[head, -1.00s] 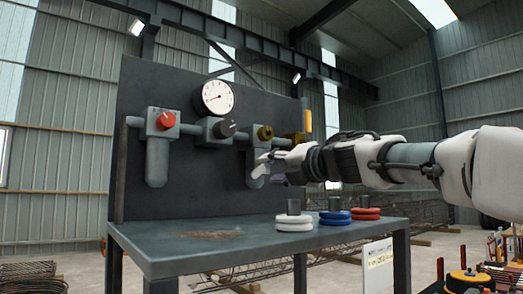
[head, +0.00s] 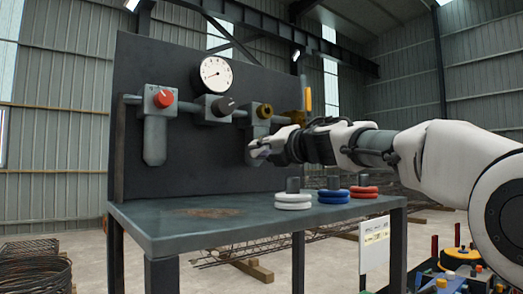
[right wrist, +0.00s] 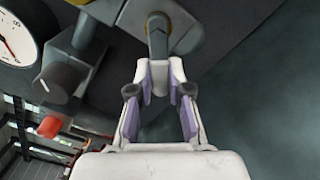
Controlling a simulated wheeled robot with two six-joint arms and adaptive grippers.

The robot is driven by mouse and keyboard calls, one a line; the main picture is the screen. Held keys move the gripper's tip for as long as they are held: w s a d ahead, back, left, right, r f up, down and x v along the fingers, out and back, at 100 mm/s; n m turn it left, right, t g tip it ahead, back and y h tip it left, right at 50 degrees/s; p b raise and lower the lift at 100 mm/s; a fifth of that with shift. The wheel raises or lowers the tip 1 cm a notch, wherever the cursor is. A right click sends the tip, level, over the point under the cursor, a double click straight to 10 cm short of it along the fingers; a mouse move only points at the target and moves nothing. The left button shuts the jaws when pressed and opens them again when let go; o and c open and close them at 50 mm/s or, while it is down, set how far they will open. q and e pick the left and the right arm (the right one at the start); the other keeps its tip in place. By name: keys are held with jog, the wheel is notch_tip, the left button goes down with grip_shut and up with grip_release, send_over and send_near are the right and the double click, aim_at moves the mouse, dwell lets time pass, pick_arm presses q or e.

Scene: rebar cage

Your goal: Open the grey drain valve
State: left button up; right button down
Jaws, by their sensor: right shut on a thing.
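Below the brass-knobbed unit (head: 264,111) on the dark panel hangs a grey bowl (head: 256,134). It also shows in the right wrist view as a grey cylinder (right wrist: 157,38). My right gripper (head: 257,152) is at the lower end of this bowl, shut on a small part there. In the right wrist view the fingertips (right wrist: 161,68) meet at the end of the cylinder. The grey drain valve is mostly hidden between the fingers, and I cannot tell how far it is turned. My left gripper is not in view.
A gauge (head: 216,75), a red knob (head: 163,98) and a black knob (head: 223,105) sit left on the panel. On the bench (head: 170,224) stand white (head: 293,201), blue (head: 333,196) and red (head: 364,192) rings, below my right arm.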

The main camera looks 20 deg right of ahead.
jog(key=shift+f+n, duration=0.15)
jog(key=shift+n, duration=0.15)
jog(key=n, duration=0.1)
jog(key=d+f+n+b, duration=0.1)
jog(key=n, duration=0.3)
jog(key=shift+w+d+f, duration=0.15)
jog(key=shift+w+d, duration=0.05)
jog(key=shift+w, duration=0.15)
jog(key=n, duration=0.1)
jog(key=d+n, duration=0.1)
jog(key=n, duration=0.1)
jog(key=n+b, duration=0.1)
jog(key=n, duration=0.1)
jog(key=shift+w+d+f, duration=0.1)
jog(key=shift+w+d, duration=0.15)
jog(key=c, duration=1.1)
grip_release()
jog(key=shift+w, duration=0.15)
